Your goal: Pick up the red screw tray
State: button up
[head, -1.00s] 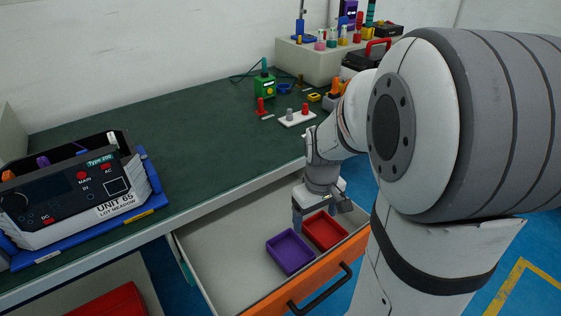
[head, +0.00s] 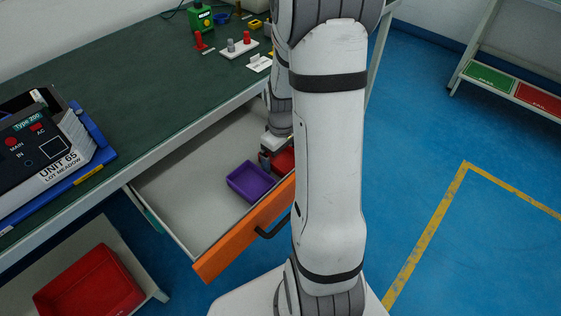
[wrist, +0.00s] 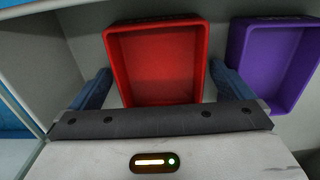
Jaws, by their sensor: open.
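The red screw tray (wrist: 155,65) lies in the open drawer, empty, and fills the middle of the wrist view. In the head view only a part of the red tray (head: 284,160) shows, the rest hidden behind my arm. My gripper (wrist: 160,88) is open, with one blue finger at each side of the red tray's near part. I cannot tell whether the fingers touch its walls. In the head view my gripper (head: 268,158) is low in the drawer, partly hidden by my arm.
A purple tray (head: 251,182) lies beside the red tray in the drawer; it also shows in the wrist view (wrist: 278,60), close to one finger. The drawer (head: 185,185) has an orange front (head: 235,240). A red bin (head: 88,285) stands at lower left.

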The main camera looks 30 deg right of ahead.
jog(key=shift+c, duration=0.2)
jog(key=c, duration=1)
